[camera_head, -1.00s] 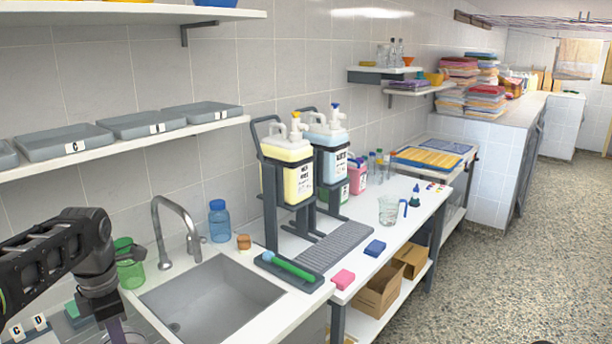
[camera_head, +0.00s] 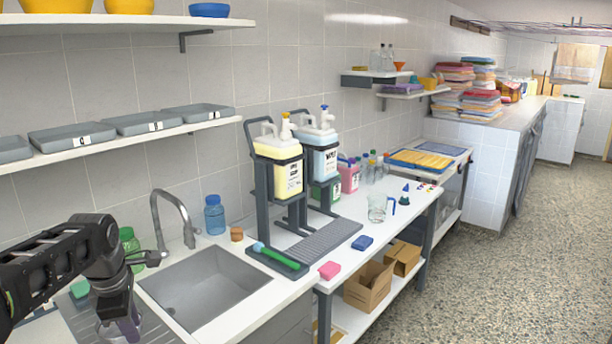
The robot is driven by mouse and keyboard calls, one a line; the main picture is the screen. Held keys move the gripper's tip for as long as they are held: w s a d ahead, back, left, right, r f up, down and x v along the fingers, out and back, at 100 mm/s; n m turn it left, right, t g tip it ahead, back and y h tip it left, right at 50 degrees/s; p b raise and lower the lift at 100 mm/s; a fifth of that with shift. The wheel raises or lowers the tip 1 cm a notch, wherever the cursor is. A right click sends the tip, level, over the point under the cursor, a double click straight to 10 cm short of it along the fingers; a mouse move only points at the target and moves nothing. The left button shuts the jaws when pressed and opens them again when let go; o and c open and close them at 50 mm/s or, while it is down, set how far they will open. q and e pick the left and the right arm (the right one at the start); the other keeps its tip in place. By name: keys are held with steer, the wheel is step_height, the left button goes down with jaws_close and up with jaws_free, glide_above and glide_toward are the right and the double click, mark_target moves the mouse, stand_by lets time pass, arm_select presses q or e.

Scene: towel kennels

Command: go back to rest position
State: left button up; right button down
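My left arm comes in from the left, black and bent downward at the counter's near left end. My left gripper (camera_head: 122,328) is at the bottom edge of the picture, pointing down over the grey ribbed drainboard (camera_head: 75,322), left of the sink (camera_head: 208,287). Its fingertips are not clear, and I cannot tell whether it is open or shut or holds anything. My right gripper is not in view.
A faucet (camera_head: 178,203), a green container (camera_head: 130,243) and a blue bottle (camera_head: 214,215) stand near the arm. Dispensers (camera_head: 284,170) stand right of the sink. A shelf with grey trays (camera_head: 73,135) hangs above. Floor (camera_head: 470,290) at right is clear.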

arm_select(q)
steer(key=w+d+f+m+t+h, duration=0.1)
steer(key=w+d+f+m+t, duration=0.2)
steer(key=w+d+f+m, duration=0.4)
steer(key=s+d+f+m+h, duration=0.1)
steer(key=s+d+f+m, duration=0.2)
steer(key=d+f+m, duration=0.5)
steer(key=s+d+f+m+h, duration=0.1)
steer(key=s+d+f+m, duration=0.35)
steer(key=f, duration=0.75)
steer(key=s+d+f+g, duration=0.1)
steer(key=s+d+f, duration=0.3)
steer(key=s, duration=0.3)
steer(key=s+d+f+m+g+h, duration=0.1)
steer(key=s+d+f, duration=0.3)
steer(key=s, duration=0.4)
steer(key=s+d+f+g+h, duration=0.1)
steer(key=s+d+f+g, duration=0.1)
steer(key=s+d+f, duration=0.3)
steer(key=s+f, duration=0.1)
steer(key=s, duration=0.2)
steer(key=shift+s+g, duration=0.2)
steer(key=shift+g, duration=0.1)
steer(key=shift+m, duration=0.25)
